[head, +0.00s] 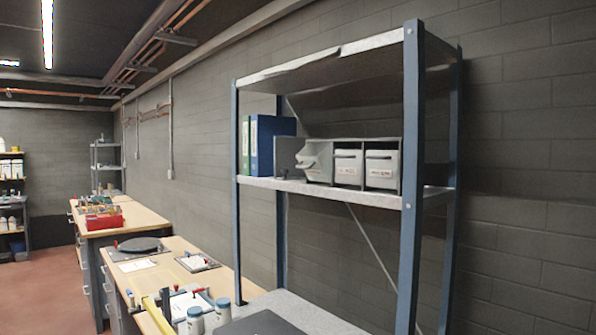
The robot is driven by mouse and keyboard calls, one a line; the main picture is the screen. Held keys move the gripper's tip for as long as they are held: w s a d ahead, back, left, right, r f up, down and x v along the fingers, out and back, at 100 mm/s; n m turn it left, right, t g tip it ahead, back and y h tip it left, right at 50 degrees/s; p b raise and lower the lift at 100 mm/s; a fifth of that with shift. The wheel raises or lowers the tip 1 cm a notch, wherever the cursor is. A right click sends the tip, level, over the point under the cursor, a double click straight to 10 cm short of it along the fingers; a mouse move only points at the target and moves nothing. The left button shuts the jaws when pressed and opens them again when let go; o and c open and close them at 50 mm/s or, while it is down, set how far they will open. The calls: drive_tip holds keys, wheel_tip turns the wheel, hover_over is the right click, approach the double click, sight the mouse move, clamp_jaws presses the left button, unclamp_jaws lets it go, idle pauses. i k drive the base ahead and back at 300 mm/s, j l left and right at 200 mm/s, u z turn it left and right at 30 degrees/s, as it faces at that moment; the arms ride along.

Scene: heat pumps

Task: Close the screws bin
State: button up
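Three light grey bins sit in a grey rack (286,151) on the middle shelf of a metal shelving unit. The left bin (316,158) is tilted forward out of its slot, so it stands open. The middle bin (349,165) and the right bin (382,168) sit upright and look closed. Each has a label on its front, too small to read, so I cannot tell by label which is the screws bin. My gripper is not in view.
Blue and green binders (266,145) stand left of the rack. The shelf's front edge (330,194) and blue posts (412,180) frame the bins. Red floor (50,290) shows at left.

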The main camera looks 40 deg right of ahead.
sight(318, 164)
drive_tip(key=i+j+z, duration=0.1)
drive_tip(key=j, duration=0.3)
drive_tip(key=i+j, duration=0.1)
drive_tip(key=j, duration=0.25)
drive_tip(key=i+j+z, duration=0.15)
drive_tip(key=j, duration=0.25)
drive_tip(key=i+j+z, duration=0.1)
drive_tip(key=i+j, duration=0.2)
drive_tip(key=i+j+z, duration=0.1)
drive_tip(key=i+j, duration=0.15)
drive_tip(key=j, duration=0.2)
drive_tip(key=i+j+z, duration=0.15)
drive_tip(key=j, duration=0.3)
drive_tip(key=i+j+z, duration=0.15)
drive_tip(key=i, duration=0.4)
drive_tip(key=i+j+z, duration=0.15)
drive_tip(key=i+j, duration=0.25)
drive_tip(key=i, duration=0.15)
drive_tip(key=i+l+z, duration=0.2)
drive_tip(key=i, duration=0.35)
